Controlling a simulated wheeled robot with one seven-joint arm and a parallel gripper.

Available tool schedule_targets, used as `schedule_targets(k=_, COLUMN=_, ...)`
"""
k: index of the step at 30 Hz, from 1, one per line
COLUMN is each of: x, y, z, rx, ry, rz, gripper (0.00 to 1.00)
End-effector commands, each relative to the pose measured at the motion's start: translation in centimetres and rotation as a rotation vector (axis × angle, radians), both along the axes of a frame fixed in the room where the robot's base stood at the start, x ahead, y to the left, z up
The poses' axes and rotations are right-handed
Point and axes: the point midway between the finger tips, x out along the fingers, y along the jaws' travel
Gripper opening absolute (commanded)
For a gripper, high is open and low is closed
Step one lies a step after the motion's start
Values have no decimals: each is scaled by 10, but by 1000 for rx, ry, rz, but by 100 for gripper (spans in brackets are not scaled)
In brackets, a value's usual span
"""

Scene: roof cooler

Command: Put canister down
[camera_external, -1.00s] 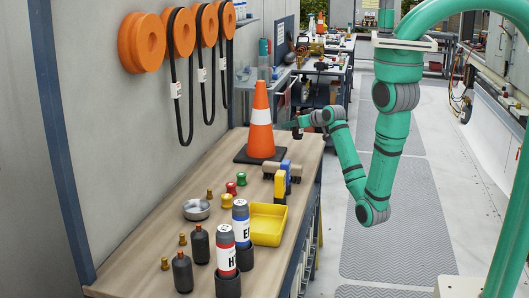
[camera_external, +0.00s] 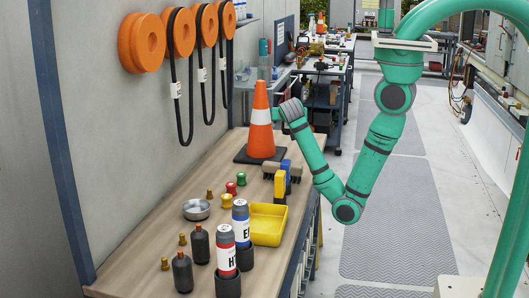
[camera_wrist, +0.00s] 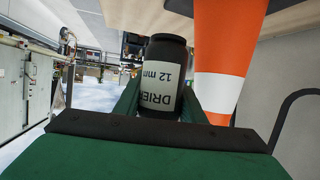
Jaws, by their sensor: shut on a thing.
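A dark canister (camera_wrist: 166,52) with a white label reading "DRIER 12 mm" fills the middle of the wrist view. The label reads upside down there. My gripper (camera_wrist: 160,108) is shut on it, with a green finger on each side. In the external view my gripper (camera_external: 280,114) is at the orange and white cone, over the bench's far right part. The canister is hidden or too small to make out there. The cone (camera_external: 261,118) stands on the wooden bench (camera_external: 150,215); it also shows right beside the canister in the wrist view (camera_wrist: 228,50).
A yellow tray (camera_external: 268,227), labelled red (camera_external: 226,253) and blue (camera_external: 241,222) cylinders, dark bottles (camera_external: 182,275) and a metal dish (camera_external: 196,209) stand on the near bench. A yellow, blue and tan item group (camera_external: 281,186) lies before the cone. Hoses hang on the left wall.

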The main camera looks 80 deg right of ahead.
Motion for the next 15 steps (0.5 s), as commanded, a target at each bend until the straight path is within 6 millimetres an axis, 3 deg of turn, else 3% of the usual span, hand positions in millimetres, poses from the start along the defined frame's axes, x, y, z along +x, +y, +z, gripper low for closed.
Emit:
schedule_targets(k=5, x=26, y=41, z=6, rx=-1, ry=1, rz=72, gripper=1)
schedule_targets(k=15, x=108, y=135, z=-17, rx=-1, ry=3, rz=459, gripper=1)
